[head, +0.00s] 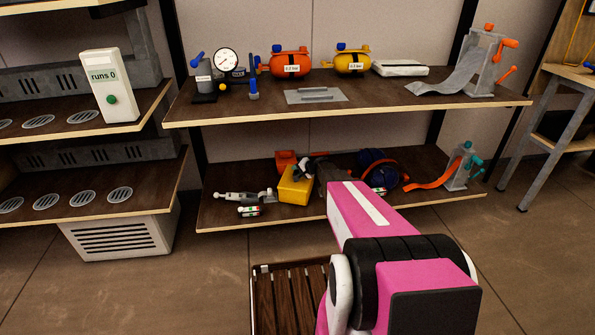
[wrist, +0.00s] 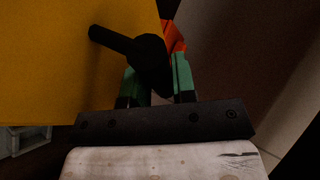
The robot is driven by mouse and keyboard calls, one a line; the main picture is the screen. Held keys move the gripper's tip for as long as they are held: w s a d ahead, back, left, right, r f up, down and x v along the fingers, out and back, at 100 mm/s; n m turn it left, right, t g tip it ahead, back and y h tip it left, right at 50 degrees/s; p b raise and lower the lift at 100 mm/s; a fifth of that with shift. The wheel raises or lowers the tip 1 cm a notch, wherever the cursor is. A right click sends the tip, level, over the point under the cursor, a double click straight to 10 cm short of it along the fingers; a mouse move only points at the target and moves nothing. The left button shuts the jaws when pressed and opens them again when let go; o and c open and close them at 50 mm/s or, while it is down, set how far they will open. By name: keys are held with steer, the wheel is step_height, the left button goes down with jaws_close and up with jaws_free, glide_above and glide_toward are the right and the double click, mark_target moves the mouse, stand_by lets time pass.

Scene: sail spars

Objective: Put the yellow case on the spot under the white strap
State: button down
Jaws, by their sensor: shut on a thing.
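The yellow case (head: 294,187) is at the lower shelf of the rack in the head view, left of my forearm. In the wrist view the case (wrist: 60,60) fills the left side, with a black handle (wrist: 130,46) reaching between my green fingers. My gripper (wrist: 158,84) is shut on the case by this handle. In the head view my gripper (head: 303,168) is small and partly hidden. I cannot tell whether the case touches the shelf. A pale grey-white strap (head: 452,80) slopes from a grey stand with orange handles at the right of the upper shelf.
An orange strap (head: 432,180) runs from a stand with teal handles on the lower shelf. A grey tool (head: 243,196) lies left of the case. The upper shelf holds orange (head: 291,64) and yellow (head: 352,60) tanks, a flat white block (head: 400,68) and a grey plate (head: 316,96).

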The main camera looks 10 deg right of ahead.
steer(key=c, duration=0.9)
jaws_free()
steer(key=v, duration=1.2)
steer(key=s+a+r+n+g+h, duration=0.2)
steer(key=s+g, duration=0.1)
steer(key=s, duration=0.7)
steer(key=s+a+r+n+g+h, duration=0.2)
steer(key=s+g+h, duration=0.1)
steer(key=s, duration=0.6)
steer(key=s+a+r+n+g+h, duration=0.2)
steer(key=s+a+n+g, duration=0.1)
steer(key=s, duration=0.7)
steer(key=shift+s+h, duration=0.35)
steer(key=shift+h, duration=0.05)
